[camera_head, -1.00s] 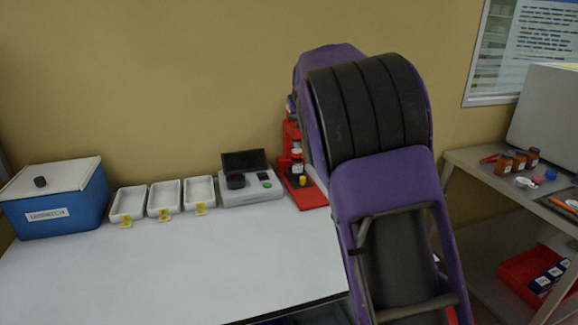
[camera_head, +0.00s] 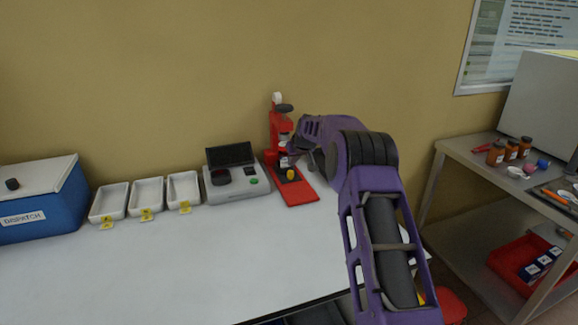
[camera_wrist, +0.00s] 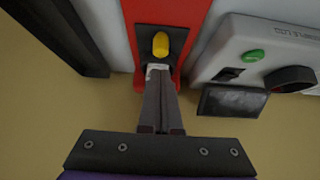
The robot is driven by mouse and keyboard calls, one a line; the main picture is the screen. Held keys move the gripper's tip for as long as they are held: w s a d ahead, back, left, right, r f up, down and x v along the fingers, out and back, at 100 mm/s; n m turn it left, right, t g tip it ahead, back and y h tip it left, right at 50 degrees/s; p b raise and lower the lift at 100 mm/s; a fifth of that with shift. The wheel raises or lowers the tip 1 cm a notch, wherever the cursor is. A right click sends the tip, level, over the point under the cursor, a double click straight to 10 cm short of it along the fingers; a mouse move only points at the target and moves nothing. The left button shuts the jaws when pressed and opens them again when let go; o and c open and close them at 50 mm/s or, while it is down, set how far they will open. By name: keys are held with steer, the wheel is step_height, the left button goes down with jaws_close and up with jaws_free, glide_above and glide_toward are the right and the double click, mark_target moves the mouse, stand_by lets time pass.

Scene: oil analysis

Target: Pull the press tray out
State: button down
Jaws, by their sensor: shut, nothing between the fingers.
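The red press (camera_head: 279,128) stands at the back right of the white table, on a red base (camera_head: 300,194) that reaches forward. A dark tray (camera_wrist: 176,62) with an upright yellow knob (camera_head: 291,174) sits on that base; the knob also shows in the wrist view (camera_wrist: 160,44). My gripper (camera_wrist: 158,74) is shut and empty. Its tips are close behind the knob on the press side, over the tray. I cannot tell whether they touch the knob. A small white part shows at the fingertips. In the head view my arm hides part of the press's right side.
The grey instrument (camera_head: 235,180) with a raised dark screen and green button stands just left of the press. Several white trays (camera_head: 147,195) and a blue dispatch box (camera_head: 40,210) are further left. The table front is clear. A side bench (camera_head: 455,152) stands at right.

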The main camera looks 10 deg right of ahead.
mark_target(287, 170)
steer(key=shift+x, duration=2.55)
